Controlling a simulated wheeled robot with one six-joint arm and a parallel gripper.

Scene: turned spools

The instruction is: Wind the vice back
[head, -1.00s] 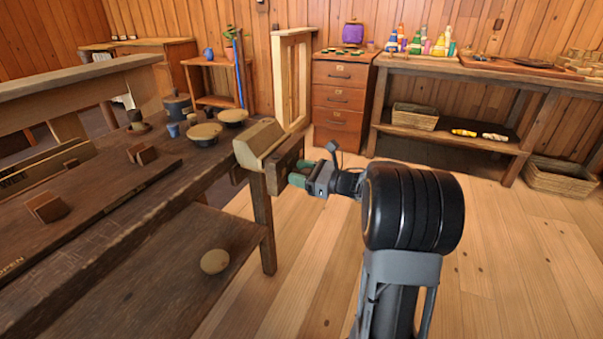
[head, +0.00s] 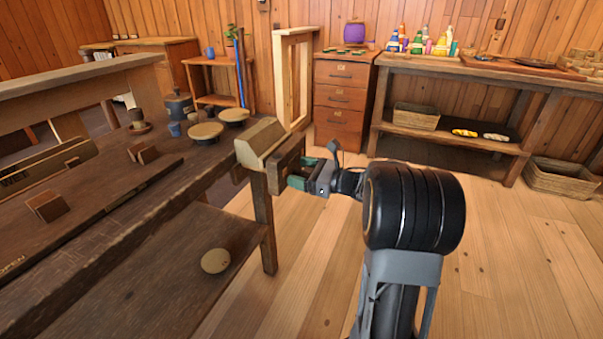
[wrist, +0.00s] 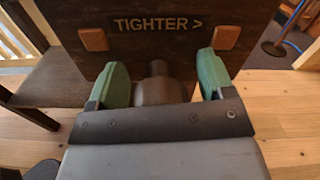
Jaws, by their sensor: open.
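In the wrist view the dark jaw face (wrist: 158,48) carries the words "TIGHTER >" and two small wooden squares. A dark round screw hub or handle (wrist: 157,88) sticks out from below the words. My gripper (head: 298,176) is open at the outer jaw. Its green fingers stand on either side of the hub in the wrist view (wrist: 163,80), with gaps visible. The hub's near end is hidden by my gripper.
The workbench (head: 120,215) holds wooden blocks, round lidded pots and small cups. A round disc (head: 215,261) lies on its lower shelf. A pale wooden frame (head: 292,80) stands behind the vice. The floor (head: 520,260) to the right is clear.

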